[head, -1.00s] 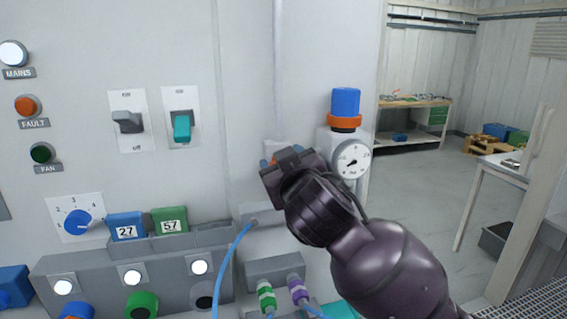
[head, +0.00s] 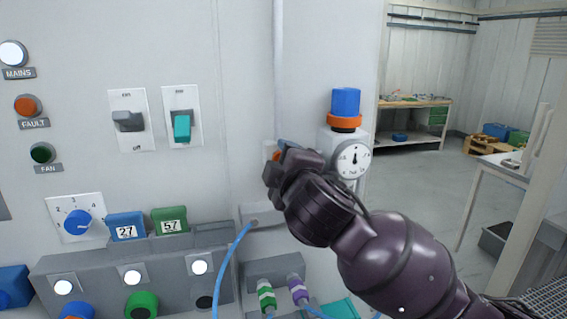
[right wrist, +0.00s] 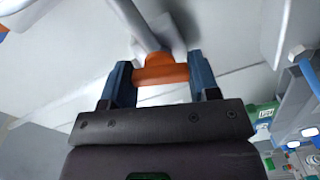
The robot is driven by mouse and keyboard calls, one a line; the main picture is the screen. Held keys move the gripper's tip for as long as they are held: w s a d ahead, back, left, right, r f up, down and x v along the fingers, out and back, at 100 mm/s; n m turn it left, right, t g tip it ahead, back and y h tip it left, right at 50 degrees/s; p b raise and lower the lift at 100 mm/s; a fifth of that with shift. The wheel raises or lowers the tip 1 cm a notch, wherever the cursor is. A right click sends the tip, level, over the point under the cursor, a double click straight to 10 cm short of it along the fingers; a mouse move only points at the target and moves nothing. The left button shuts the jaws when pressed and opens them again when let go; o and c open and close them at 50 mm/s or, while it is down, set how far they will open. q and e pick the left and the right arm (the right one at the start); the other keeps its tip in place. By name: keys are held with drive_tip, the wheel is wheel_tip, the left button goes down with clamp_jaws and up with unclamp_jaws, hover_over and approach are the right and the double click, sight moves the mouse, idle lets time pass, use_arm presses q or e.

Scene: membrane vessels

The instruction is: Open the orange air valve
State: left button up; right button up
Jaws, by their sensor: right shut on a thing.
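The orange air valve handle (right wrist: 160,72) sits between the two blue fingers of my right gripper (right wrist: 160,80) in the right wrist view. The gripper is shut on it. The handle joins a pale pipe fitting on the panel. In the head view my right gripper (head: 279,152) is at the vertical pipe, and only a sliver of the orange handle (head: 276,156) shows; the rest is hidden behind the wrist. A round gauge (head: 354,160) beside the gripper has its needle pointing about straight up. My left gripper is not in view.
A blue cap with an orange collar (head: 344,120) stands above the gauge. Two switches (head: 128,120) (head: 182,126) are on the panel to the left. A blue hose (head: 228,262) and green and purple connectors (head: 266,294) (head: 297,289) lie below. Open floor extends at right.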

drive_tip(key=shift+n, duration=0.9)
drive_tip(key=o, duration=0.9)
drive_tip(key=b+v, duration=0.2)
drive_tip(key=v, duration=0.9)
drive_tip(key=shift+w+f, duration=0.1)
